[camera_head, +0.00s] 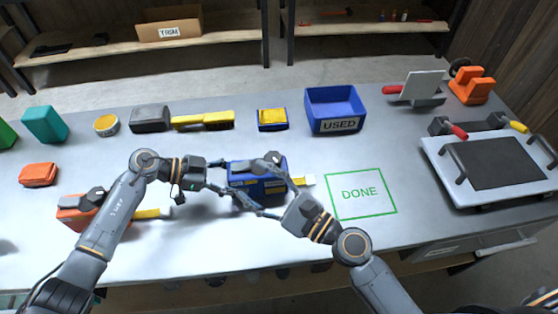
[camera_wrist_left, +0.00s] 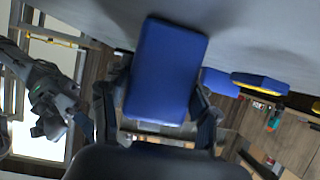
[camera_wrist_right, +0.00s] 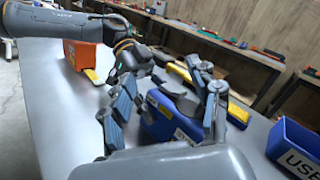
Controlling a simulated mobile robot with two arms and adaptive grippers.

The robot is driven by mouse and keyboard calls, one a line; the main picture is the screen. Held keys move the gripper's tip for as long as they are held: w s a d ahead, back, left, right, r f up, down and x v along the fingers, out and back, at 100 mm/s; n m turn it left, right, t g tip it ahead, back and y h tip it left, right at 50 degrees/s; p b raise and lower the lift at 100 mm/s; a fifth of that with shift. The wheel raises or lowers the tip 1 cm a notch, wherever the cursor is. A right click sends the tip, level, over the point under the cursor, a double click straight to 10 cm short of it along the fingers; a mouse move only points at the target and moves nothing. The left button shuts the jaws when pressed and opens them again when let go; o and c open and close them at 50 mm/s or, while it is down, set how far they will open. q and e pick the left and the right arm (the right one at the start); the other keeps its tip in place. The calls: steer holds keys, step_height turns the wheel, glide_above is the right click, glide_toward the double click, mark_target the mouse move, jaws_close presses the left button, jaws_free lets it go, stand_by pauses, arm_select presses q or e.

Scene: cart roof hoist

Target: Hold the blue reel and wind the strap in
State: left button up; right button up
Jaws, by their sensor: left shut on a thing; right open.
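The blue reel (camera_head: 257,184) is a boxy blue block with a label on its front, on the table in the middle of the head view. A short pale and yellow strap end (camera_head: 305,180) sticks out on its right. My left gripper (camera_head: 228,180) is shut on the reel from its left side; in the left wrist view the blue body (camera_wrist_left: 166,72) lies between the fingers. My right gripper (camera_head: 268,188) is open at the reel's right front, its fingers either side of a grey part on the reel. In the right wrist view the reel (camera_wrist_right: 170,118) shows between the open fingers (camera_wrist_right: 160,110).
An orange reel with a yellow strap end (camera_head: 152,212) lies at the left, partly behind my left arm. The green DONE square (camera_head: 361,194) is empty. A blue USED bin (camera_head: 335,108), a yellow brush (camera_head: 203,121) and a blue-yellow block (camera_head: 272,119) stand behind. A grey lidded board (camera_head: 490,165) is at right.

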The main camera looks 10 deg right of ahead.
steer(key=a+r+n+g+y, duration=0.35)
steer(key=a+n+g, duration=0.3)
steer(key=n, duration=0.45)
steer(key=m+g+h, duration=0.7)
steer(key=m+h, duration=1)
steer(key=m, duration=1.5)
glide_toward(273, 157)
step_height(273, 157, down, 10)
steer(key=shift+s+r, duration=0.1)
steer(key=shift+r, duration=0.05)
